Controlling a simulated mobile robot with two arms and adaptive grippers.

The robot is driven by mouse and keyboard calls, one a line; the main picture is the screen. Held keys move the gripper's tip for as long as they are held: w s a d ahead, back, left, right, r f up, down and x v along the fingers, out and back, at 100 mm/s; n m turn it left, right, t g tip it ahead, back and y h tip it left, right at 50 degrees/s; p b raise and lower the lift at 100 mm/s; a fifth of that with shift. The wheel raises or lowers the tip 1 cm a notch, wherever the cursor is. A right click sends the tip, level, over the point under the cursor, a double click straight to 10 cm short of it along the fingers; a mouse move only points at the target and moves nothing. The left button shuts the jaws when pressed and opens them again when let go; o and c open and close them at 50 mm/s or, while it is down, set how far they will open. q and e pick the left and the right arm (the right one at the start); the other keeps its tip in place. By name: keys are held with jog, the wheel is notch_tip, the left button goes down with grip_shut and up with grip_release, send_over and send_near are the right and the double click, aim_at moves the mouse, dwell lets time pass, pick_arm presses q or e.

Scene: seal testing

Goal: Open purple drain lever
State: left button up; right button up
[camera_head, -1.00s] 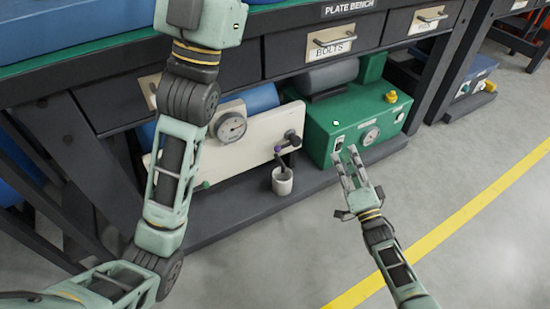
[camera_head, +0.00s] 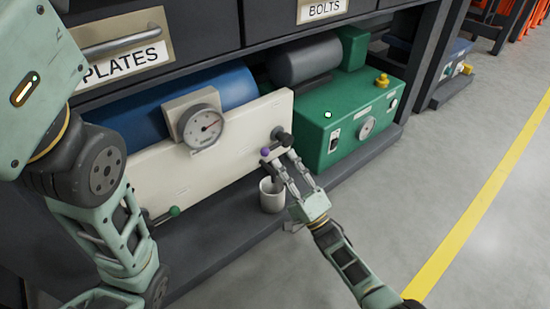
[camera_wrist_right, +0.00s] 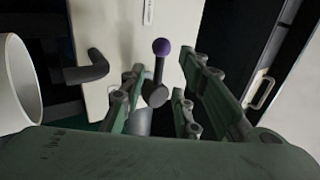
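The purple-tipped drain lever (camera_head: 265,152) is at the lower right of the cream panel (camera_head: 215,150). In the right wrist view its purple knob (camera_wrist_right: 161,47) is on a short dark stem, pointing up in the picture. My right gripper (camera_head: 287,163) is at the lever, above the white cup. The fingers partly hide the lever's base in the head view. My left gripper is out of view; only its arm shows at the left.
A white cup (camera_head: 271,196) stands below the lever; its rim also shows in the right wrist view (camera_wrist_right: 30,75). A gauge (camera_head: 201,127) and a green-knobbed lever (camera_head: 174,211) are on the panel. A green pump box (camera_head: 345,120) stands to the right. Drawers overhang above.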

jog(key=shift+b+x, duration=0.45)
jog(key=shift+x, duration=1.4)
jog(key=c, duration=0.7)
jog(key=shift+f, duration=0.15)
grip_shut()
